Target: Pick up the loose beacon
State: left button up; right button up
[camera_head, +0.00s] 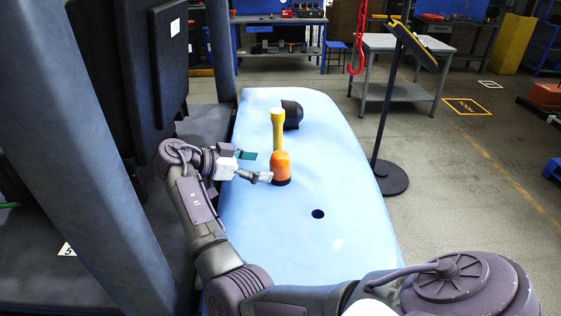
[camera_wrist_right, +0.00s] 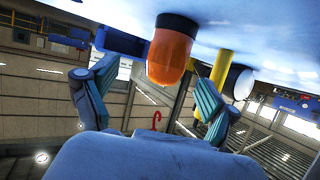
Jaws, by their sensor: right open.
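The beacon (camera_head: 280,163) is an orange dome on a dark base. It stands upright on the light blue surface (camera_head: 300,250), in front of a yellow post. My right gripper (camera_head: 258,166) is open just left of the beacon, with its fingers pointing at it. In the right wrist view, which is upside down, the beacon (camera_wrist_right: 171,52) shows ahead, between the lines of the two spread fingers (camera_wrist_right: 155,95). Nothing is held. One fingertip looks very close to the beacon in the head view; I cannot tell whether it touches. My left gripper is not in view.
The yellow post (camera_head: 278,130) stands right behind the beacon, with a black rounded object (camera_head: 291,113) beside it. A dark hole (camera_head: 318,213) is in the surface at front right. A stand with a dark pole (camera_head: 388,110) is off the right edge. The surface right of the beacon is clear.

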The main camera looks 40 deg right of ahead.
aim_at(272, 165)
jog(key=shift+d+f+p, duration=0.15)
jog(key=shift+d+f, duration=0.15)
jog(key=shift+d, duration=0.2)
jog(key=shift+d+f+p, duration=0.15)
jog(key=shift+d+f, duration=0.1)
jog(key=shift+d, duration=0.2)
jog(key=shift+w+d+f+p, duration=0.15)
jog(key=shift+d+f+p, duration=0.1)
jog(key=shift+d+p, duration=0.25)
jog(key=shift+p+x, duration=1.4)
jog(key=shift+x, duration=0.95)
jog(key=shift+w+f, duration=0.1)
jog(key=shift+f, duration=0.1)
jog(key=shift+a, duration=0.2)
jog(key=c, duration=1.3)
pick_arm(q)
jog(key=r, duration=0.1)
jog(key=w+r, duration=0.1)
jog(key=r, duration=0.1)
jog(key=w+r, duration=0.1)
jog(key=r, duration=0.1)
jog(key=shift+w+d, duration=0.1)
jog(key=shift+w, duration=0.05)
pick_arm(e)
jog(key=shift+r, duration=0.1)
jog(key=shift+c, duration=0.4)
